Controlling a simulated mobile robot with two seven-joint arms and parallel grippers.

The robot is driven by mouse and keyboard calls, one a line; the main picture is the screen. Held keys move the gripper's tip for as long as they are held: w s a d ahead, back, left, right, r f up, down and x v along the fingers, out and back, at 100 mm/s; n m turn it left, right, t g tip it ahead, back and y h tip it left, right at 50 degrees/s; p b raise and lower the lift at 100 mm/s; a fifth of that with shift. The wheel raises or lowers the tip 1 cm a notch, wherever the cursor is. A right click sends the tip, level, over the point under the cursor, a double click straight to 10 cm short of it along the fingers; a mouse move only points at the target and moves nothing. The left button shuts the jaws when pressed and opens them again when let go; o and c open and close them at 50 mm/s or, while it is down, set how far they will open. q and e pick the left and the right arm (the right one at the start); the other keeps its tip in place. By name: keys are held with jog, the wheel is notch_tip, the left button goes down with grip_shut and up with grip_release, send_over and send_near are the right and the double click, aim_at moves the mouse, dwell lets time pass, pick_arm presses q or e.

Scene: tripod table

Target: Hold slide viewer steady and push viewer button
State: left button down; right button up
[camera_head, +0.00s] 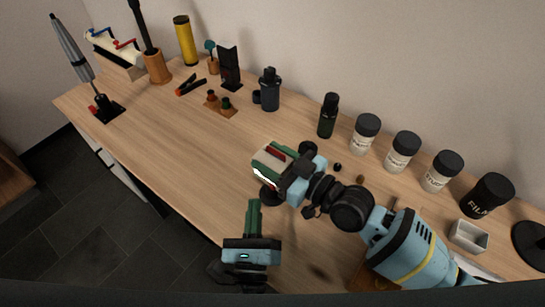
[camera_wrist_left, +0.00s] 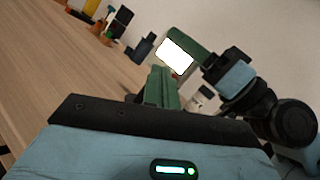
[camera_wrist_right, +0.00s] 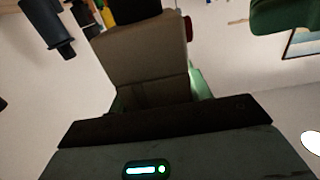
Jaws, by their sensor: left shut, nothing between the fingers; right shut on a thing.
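The slide viewer (camera_head: 268,158) is a cream box with a red button (camera_head: 277,152) on top. My right gripper (camera_head: 279,163) is shut on it and holds it above the table. Its screen (camera_wrist_left: 174,56) glows bright white in the left wrist view. The viewer's beige body (camera_wrist_right: 143,55) fills the middle of the right wrist view, and part of the red button shows at its right side. My left gripper (camera_head: 254,204) is shut and empty, below the viewer in the head view and apart from it. Its green fingers (camera_wrist_left: 162,82) point towards the viewer.
A dark round stand (camera_head: 270,195) is under the viewer. White jars with black lids (camera_head: 402,152) and a dark bottle (camera_head: 328,116) line the wall side. A small white tray (camera_head: 469,236) is at right. The wooden table (camera_head: 170,150) is clear left of the grippers.

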pick_arm(q)
jog(key=shift+s+a, duration=0.55)
jog(key=shift+s, duration=0.15)
jog(key=shift+s+a, duration=0.5)
jog(key=shift+s, duration=0.2)
pick_arm(e)
jog(key=o, duration=1.2)
jog(key=shift+c, duration=0.2)
jog(key=v, duration=1.2)
pick_arm(q)
jog(key=shift+a, duration=0.1)
pick_arm(e)
jog(key=shift+s, duration=0.1)
